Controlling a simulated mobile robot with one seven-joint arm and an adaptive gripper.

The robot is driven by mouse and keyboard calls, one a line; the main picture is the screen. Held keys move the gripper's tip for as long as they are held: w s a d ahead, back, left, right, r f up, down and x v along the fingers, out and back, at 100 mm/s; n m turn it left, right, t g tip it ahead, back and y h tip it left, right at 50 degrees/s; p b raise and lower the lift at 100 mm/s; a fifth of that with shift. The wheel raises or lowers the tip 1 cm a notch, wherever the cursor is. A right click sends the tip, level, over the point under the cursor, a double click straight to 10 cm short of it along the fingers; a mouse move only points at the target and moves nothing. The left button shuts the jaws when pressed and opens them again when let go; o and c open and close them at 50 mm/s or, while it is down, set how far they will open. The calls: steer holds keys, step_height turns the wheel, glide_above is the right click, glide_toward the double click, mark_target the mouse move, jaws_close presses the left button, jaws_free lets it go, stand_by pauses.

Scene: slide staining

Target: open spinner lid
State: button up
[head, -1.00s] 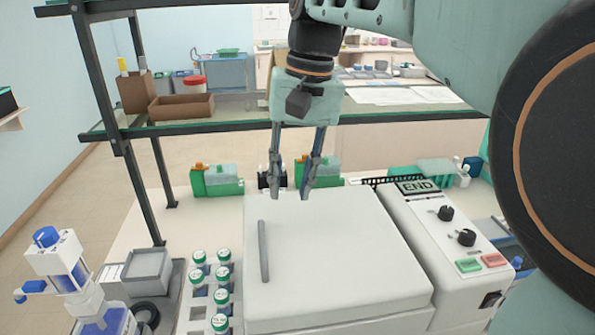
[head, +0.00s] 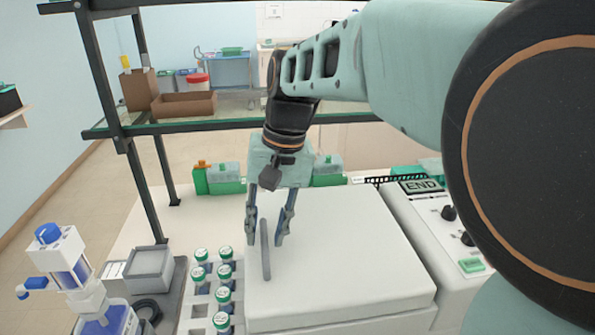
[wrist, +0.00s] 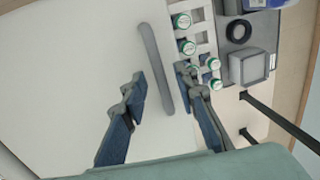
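The spinner (head: 355,310) is a white box with a flat, shut lid (head: 340,240). A grey bar handle (head: 266,250) runs along the lid's left side; it also shows in the wrist view (wrist: 156,65). My gripper (head: 265,240) is open over the far part of the handle. In the wrist view my gripper (wrist: 160,84) has one finger on each side of the handle's lower end, with gaps beside it. I cannot tell how far the fingertips are above the lid.
A rack (head: 198,311) with several green-capped vials stands just left of the spinner. A control panel with an END display (head: 420,186) is at its right. A shelf edge (head: 240,124) crosses behind my gripper. A grey bin (head: 149,268) stands farther left.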

jaws_close()
steer(key=shift+r, duration=0.15)
stand_by(0.4)
